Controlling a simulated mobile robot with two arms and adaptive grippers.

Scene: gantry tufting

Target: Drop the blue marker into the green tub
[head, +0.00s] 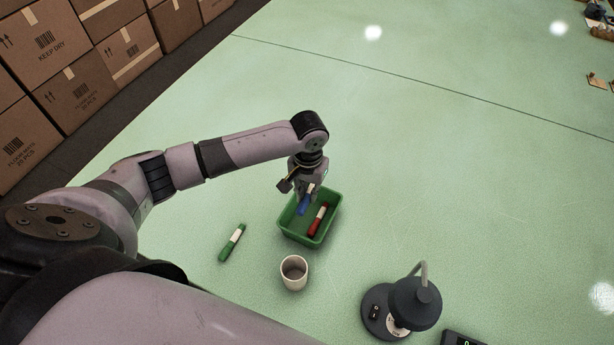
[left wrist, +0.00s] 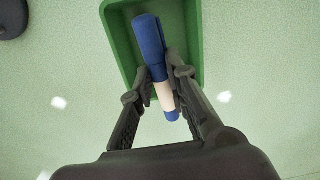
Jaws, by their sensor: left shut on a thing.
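The blue marker (head: 303,208), with a pale band, is held between the fingers of my left gripper (head: 305,191). In the left wrist view the marker (left wrist: 151,45) lies lengthwise between the two fingertips (left wrist: 158,85), its blue end pointing away. The gripper is over the green tub (head: 298,236), pointing down. The tub is open-topped and rectangular and also shows in the left wrist view (left wrist: 118,40), behind the marker. In the head view the marker's lower end overlaps the tub's interior; its exact height above the floor is hard to tell. My right gripper is not in view.
A red marker (head: 319,219) lies inside the tub. A green marker (head: 232,243) lies on the table to the left.

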